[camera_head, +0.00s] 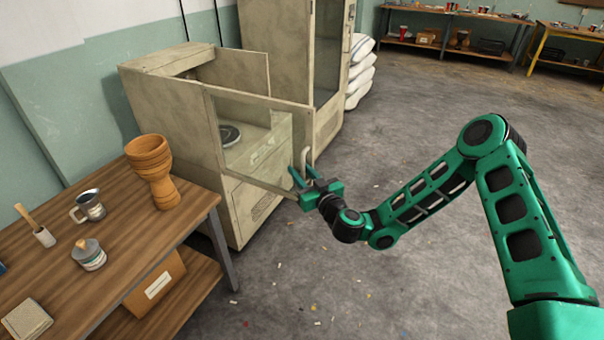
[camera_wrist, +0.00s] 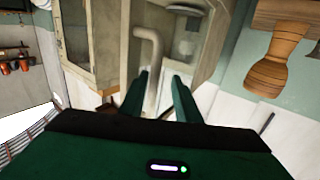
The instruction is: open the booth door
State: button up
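The cream booth (camera_head: 175,110) stands against the wall, left of centre in the head view. Its framed, see-through door (camera_head: 258,101) is swung partly out from the front, with its free edge towards my gripper. The pale bent door handle (camera_head: 304,158) is near that free edge. It also shows in the wrist view (camera_wrist: 152,60). My gripper (camera_head: 299,176) is at the handle. In the wrist view its two green fingers (camera_wrist: 161,78) are apart, with the handle showing between them, closer to the left finger. I cannot tell whether a finger touches it.
A wooden table (camera_head: 130,235) with a goblet drum (camera_head: 153,170), mug (camera_head: 88,204) and jars is at the left. A tall cabinet (camera_head: 290,40) and white sacks (camera_head: 360,75) stand behind the booth. The grey floor (camera_head: 420,120) is open to the right.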

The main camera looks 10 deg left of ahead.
jog(key=v, duration=1)
jog(key=shift+s+d, duration=0.15)
jog(key=shift+d, duration=0.1)
dwell(0.3)
dwell(0.5)
